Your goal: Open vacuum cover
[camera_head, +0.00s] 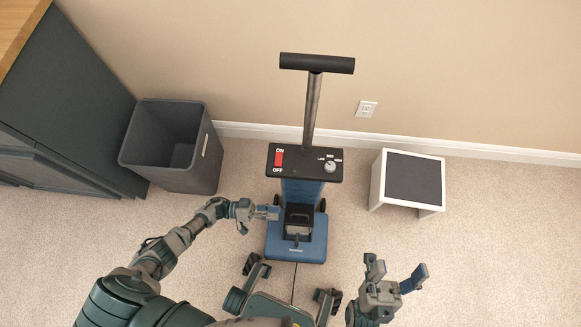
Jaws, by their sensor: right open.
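The upright vacuum (302,193) stands in the middle of the camera_head view, with a blue body, a dark control panel and a black T-shaped handle at the top. A dark frame-like part, perhaps the cover (299,213), sits at the front above the blue base (297,249); I cannot tell how far it is open. My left gripper (270,212) is at the left side of the blue body, close to the dark part. Its fingers are small and overlap the vacuum, so contact and jaw state are unclear. My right gripper (395,269) is open and empty, right of the base and apart from it.
A dark waste bin (190,175) stands left of the vacuum beside a dark cabinet (70,110). A small white stool with a dark top (413,178) stands to the right. The wall with an outlet (367,109) is behind.

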